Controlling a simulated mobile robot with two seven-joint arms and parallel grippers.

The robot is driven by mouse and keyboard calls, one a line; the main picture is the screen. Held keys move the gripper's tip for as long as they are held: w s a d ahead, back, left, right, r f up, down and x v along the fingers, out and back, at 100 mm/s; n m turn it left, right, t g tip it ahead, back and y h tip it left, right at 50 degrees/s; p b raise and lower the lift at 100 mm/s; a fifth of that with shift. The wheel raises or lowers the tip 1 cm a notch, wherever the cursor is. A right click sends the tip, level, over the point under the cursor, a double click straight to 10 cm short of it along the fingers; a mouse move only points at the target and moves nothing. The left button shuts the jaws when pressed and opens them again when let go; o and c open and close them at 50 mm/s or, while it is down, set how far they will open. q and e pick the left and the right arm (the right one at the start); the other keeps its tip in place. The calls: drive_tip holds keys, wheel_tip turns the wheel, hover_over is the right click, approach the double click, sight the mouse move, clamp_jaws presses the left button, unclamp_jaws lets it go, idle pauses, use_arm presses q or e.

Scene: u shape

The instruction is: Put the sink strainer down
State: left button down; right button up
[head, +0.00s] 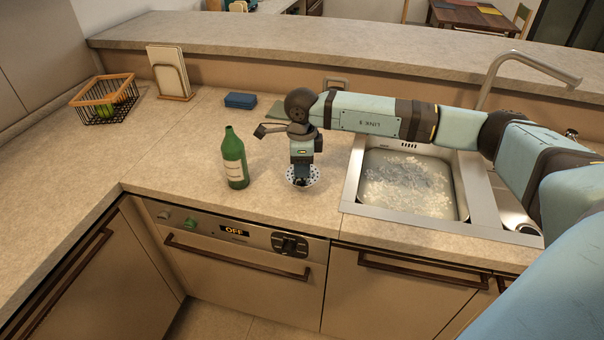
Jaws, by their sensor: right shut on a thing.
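The sink strainer (316,178) is a small, round, pale grey disc with dark holes. It is at the countertop between the green bottle and the sink, close over or on the surface; I cannot tell if it touches. My right gripper (301,176) points down and is shut on the strainer, hiding its middle. The sink (410,185) is to the right of the strainer, with foamy water in its basin. My left gripper does not show.
A green bottle (234,160) stands upright just left of the strainer. A blue sponge (240,100), a napkin holder (170,75) and a wire basket (106,100) are farther back. A faucet (520,60) rises behind the sink. The counter (180,135) left of the bottle is clear.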

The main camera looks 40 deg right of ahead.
drive_tip(key=shift+f, duration=1.95)
drive_tip(key=o, duration=0.9)
drive_tip(key=shift+o, duration=0.2)
